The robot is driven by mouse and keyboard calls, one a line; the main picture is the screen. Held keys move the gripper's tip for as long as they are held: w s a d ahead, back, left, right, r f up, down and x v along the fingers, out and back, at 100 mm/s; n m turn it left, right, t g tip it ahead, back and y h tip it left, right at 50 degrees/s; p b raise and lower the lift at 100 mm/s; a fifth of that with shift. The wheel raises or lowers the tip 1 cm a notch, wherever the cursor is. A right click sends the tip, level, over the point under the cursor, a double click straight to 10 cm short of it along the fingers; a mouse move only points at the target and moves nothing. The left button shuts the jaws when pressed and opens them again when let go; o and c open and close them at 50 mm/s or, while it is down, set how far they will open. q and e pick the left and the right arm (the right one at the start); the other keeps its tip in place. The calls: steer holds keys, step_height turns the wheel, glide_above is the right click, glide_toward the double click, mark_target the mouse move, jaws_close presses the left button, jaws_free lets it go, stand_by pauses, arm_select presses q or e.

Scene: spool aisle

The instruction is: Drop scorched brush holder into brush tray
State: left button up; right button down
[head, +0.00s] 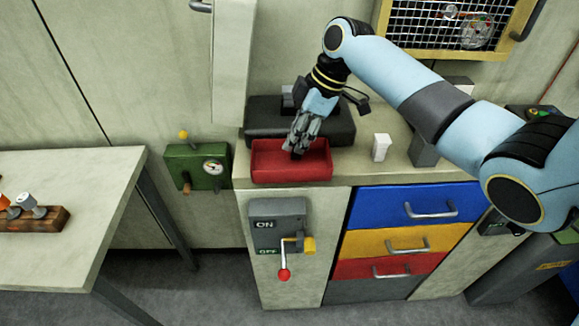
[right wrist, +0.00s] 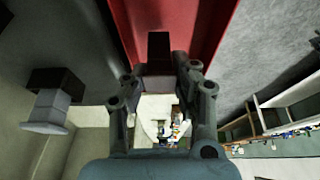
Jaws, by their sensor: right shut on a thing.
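The brush tray (head: 290,173) is a shallow red tray on the counter; its red surface also fills the top of the right wrist view (right wrist: 205,30). My right gripper (head: 296,146) reaches down over the tray. It is shut on the scorched brush holder (right wrist: 158,48), a small dark brown block that shows between the fingertips in the right wrist view. In the head view the holder is small and mostly hidden by the fingers. I cannot tell whether it touches the tray floor. My left gripper is not in view.
A dark grey machine block (head: 340,126) stands behind the tray. A white block (head: 381,147) stands to its right. An ON/OFF lever panel (head: 277,228) and coloured drawers (head: 400,210) are below. A green gauge box (head: 196,166) and a table (head: 75,190) are left.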

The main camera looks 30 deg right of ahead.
steer(key=c, duration=1)
jaws_free()
steer(key=v, duration=1.2)
